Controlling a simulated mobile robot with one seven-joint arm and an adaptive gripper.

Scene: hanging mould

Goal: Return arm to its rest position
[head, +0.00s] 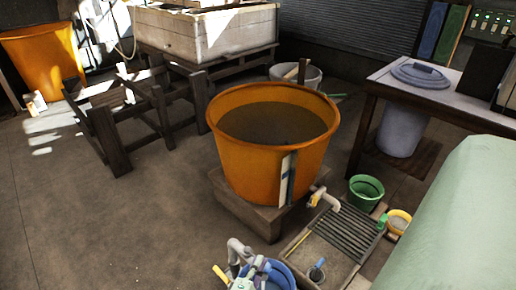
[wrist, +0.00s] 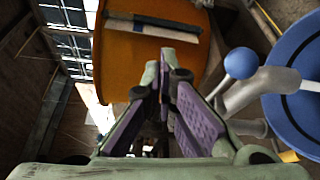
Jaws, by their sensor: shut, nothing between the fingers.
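My gripper (wrist: 160,85) shows in the wrist view with its two green and purple fingers brought together, tips touching or nearly so, and nothing held between them. It points towards the orange tub (wrist: 140,62), which fills the top middle of that view. To the right of the fingers are a grey pipe (wrist: 255,92) with a blue ball knob (wrist: 241,63) and a blue basin (wrist: 300,70).
In the head view the orange tub (head: 270,165) of dark liquid stands on a block (head: 250,215). The blue basin (head: 280,275) and grey pipe (head: 240,250) are at the bottom. A drain grate (head: 345,225), green bucket (head: 366,190) and table (head: 440,105) are right.

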